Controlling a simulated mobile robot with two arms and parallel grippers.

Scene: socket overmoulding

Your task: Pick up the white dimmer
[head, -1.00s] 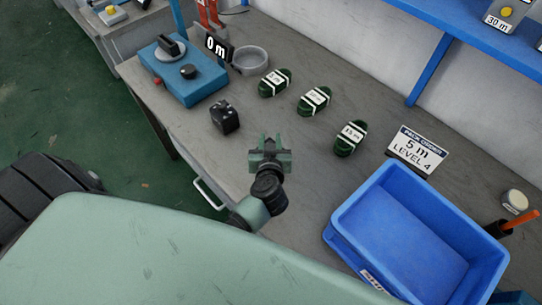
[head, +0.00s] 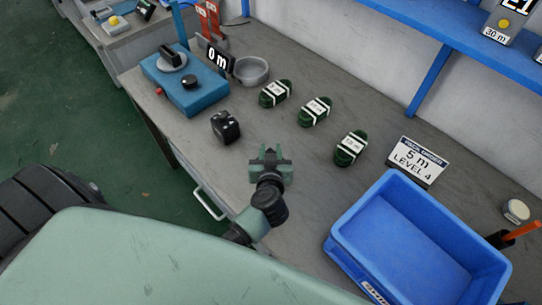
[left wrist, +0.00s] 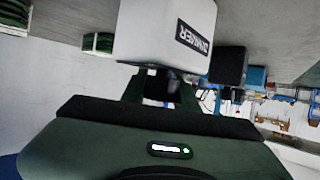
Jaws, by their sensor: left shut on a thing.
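The white dimmer (left wrist: 160,32) is a white box with a black "DIMMER" label, large in the left wrist view. It sits at the fingertips of my left gripper (left wrist: 160,88), which is shut on it. In the head view my left gripper (head: 270,158) is over the front part of the grey workbench (head: 330,205). I cannot make out the dimmer there; the gripper seems to hide it. My right gripper is in neither view.
A black block (head: 225,127) stands left of the gripper, near a blue device (head: 185,83). Behind are three dark green coils (head: 315,111) and a round grey dish (head: 251,70). An empty blue bin (head: 400,240) and a "5 m LEVEL 4" sign (head: 417,162) stand right.

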